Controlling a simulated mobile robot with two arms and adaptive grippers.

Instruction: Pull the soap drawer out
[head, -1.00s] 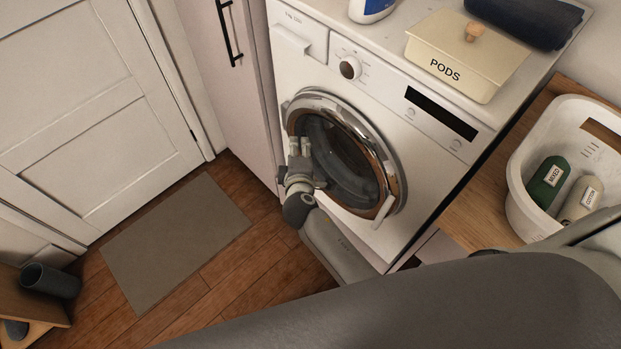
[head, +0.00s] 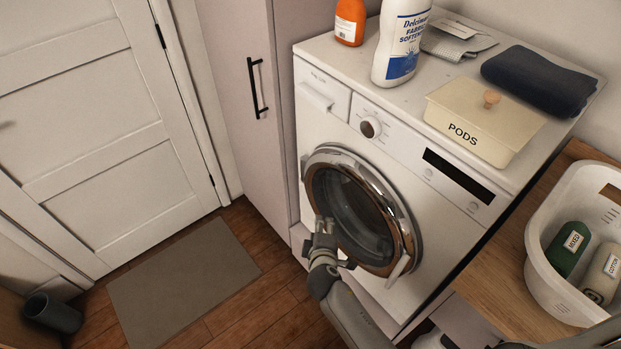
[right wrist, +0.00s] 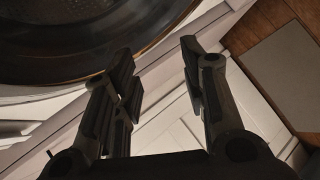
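The soap drawer (head: 322,88) is the white panel at the top left of the washing machine's front (head: 440,225), left of the round dial. It looks flush with the front, and its pale grip (head: 316,97) is along the lower edge. My right gripper (head: 324,228) is well below the drawer, by the lower left rim of the round door, and nothing is seen in it. In the right wrist view its two dark fingers (right wrist: 160,68) stand apart with an empty gap, with the door rim beyond. My left gripper is not in view.
The round door (head: 352,215) bulges from the front below the drawer. A softener bottle (head: 400,45), an orange bottle (head: 350,22) and a pods box (head: 484,120) stand on top. A tall cabinet with a black handle (head: 257,88) is close on the left. The laundry basket (head: 540,260) is at right.

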